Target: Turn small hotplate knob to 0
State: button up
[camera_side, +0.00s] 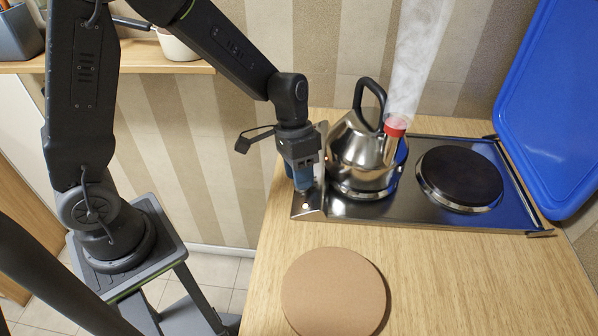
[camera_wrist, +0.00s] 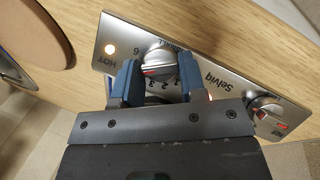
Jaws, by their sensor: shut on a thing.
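My gripper (camera_wrist: 158,64) has its blue fingers closed on either side of a round silver knob (camera_wrist: 157,58) on the hob's control panel. The knob has a red mark, and printed numbers ring it; I cannot read exactly which number the mark meets. In the side view my gripper (camera_side: 303,182) points down at the panel on the hob's left end, hiding the knob. A second silver knob (camera_wrist: 266,106) with a red mark sits further right on the panel in the wrist view.
A steaming steel kettle (camera_side: 355,152) with a red spout tip stands on the left hotplate, close beside my gripper. A black hotplate (camera_side: 460,178) is bare. The blue lid (camera_side: 555,110) is raised. A HOT light (camera_wrist: 110,48) glows. A round brown board (camera_side: 333,292) lies in front.

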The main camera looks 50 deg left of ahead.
jog(key=n+h, duration=0.1)
jog(key=n, duration=0.1)
jog(key=n+h, duration=0.1)
jog(key=n, duration=0.2)
jog(key=shift+a+h, duration=0.2)
jog(key=shift+h, duration=0.1)
jog(key=n+h, duration=0.1)
jog(key=n, duration=0.1)
jog(key=n+h, duration=0.1)
jog(key=n, duration=0.2)
jog(key=shift+a+f+t, duration=0.15)
jog(key=shift+t, duration=0.25)
jog(key=n+t, duration=0.1)
jog(key=n, duration=0.1)
jog(key=n+t+h, duration=0.1)
jog(key=n, duration=0.2)
jog(key=shift+s+a+f+n+h, duration=0.1)
jog(key=shift+s+n+h, duration=0.1)
jog(key=shift+n+h, duration=0.1)
jog(key=n+t, duration=0.1)
jog(key=n, duration=0.1)
jog(key=n+t, duration=0.1)
jog(key=n, duration=0.2)
jog(key=shift+s+f+h, duration=0.1)
jog(key=shift+s+h, duration=0.05)
jog(key=shift+h, duration=0.15)
jog(key=shift+n+t, duration=0.3)
jog(key=shift+n, duration=0.2)
jog(key=o, duration=0.9)
